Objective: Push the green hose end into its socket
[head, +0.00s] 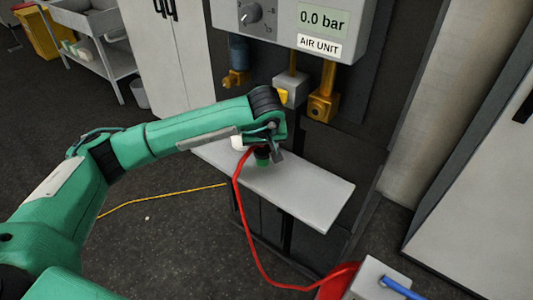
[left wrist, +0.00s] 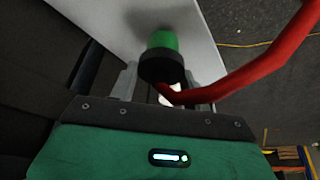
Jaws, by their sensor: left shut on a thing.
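My left gripper (head: 268,153) is shut on the green hose end (head: 262,161), over the left part of the grey shelf. In the left wrist view the green hose end (left wrist: 163,41) has a black collar (left wrist: 161,69) between the fingers, and the red hose (left wrist: 262,72) runs off to the upper right. In the head view the red hose (head: 237,200) hangs down past the shelf. The air unit (head: 295,25) reads 0.0 bar. Brass fittings (head: 322,104) hang under it; I cannot tell which part is the green end's socket. My right gripper is not in view.
The grey shelf (head: 310,197) juts out below the fittings. A small white piece (head: 238,142) shows beside my gripper. A grey box (head: 375,280) with a blue hose (head: 403,288) is at lower right. A yellow cable (head: 160,200) lies on the floor.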

